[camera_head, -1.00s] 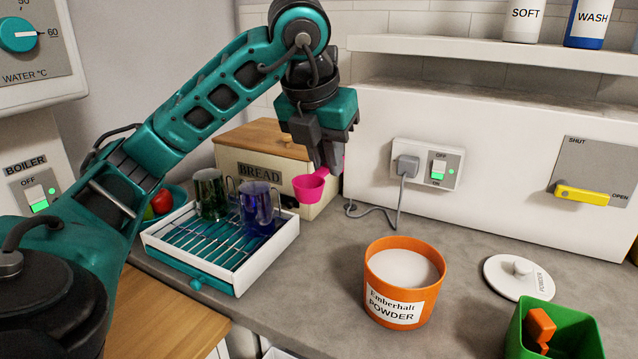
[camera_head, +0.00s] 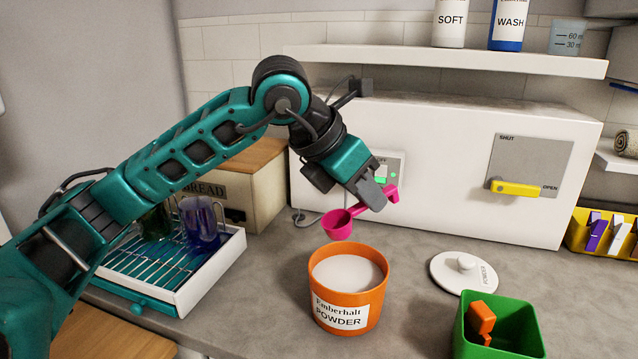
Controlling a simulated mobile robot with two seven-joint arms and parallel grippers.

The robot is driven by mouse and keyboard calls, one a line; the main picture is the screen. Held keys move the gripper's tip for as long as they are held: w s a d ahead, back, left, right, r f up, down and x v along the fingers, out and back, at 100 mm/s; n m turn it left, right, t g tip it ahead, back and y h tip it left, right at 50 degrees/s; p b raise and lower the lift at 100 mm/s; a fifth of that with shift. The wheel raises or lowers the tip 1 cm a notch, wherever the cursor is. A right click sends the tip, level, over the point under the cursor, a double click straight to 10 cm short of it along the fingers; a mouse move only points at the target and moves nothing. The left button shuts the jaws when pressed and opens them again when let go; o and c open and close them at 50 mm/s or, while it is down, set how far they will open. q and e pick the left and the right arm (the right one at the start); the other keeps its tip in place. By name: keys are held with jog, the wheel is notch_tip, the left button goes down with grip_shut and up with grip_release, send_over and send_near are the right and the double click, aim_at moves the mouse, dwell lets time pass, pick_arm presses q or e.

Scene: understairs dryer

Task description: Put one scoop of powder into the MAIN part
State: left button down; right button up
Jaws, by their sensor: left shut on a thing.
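My left gripper (camera_head: 376,196) is shut on the handle of a pink scoop (camera_head: 339,224). It holds the scoop in the air just above and behind the powder tub. The inside of the scoop's cup cannot be made out clearly. The orange powder tub (camera_head: 347,308), labelled Emberhalt POWDER, stands open on the worktop with white powder (camera_head: 347,272) in it. Its white lid (camera_head: 465,272) lies on the worktop to the right. The MAIN part is not in view. My right gripper is not in view.
A green box (camera_head: 498,330) with an orange thing in it stands at the front right. A rack (camera_head: 215,276) with glasses and a bread bin (camera_head: 262,185) are on the left. The white panel behind has a yellow lever (camera_head: 516,188).

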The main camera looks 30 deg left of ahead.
pick_arm(q)
jog(key=shift+w+d+f, duration=0.1)
jog(key=shift+d+f, duration=0.05)
jog(key=shift+d, duration=0.1)
jog(key=shift+f+b, duration=1)
jog(key=shift+f, duration=0.25)
jog(key=shift+f+b, duration=0.95)
jog(key=shift+f, duration=0.4)
jog(key=shift+f+b, duration=0.35)
jog(key=shift+b, duration=0.05)
jog(key=shift+f+b, duration=0.9)
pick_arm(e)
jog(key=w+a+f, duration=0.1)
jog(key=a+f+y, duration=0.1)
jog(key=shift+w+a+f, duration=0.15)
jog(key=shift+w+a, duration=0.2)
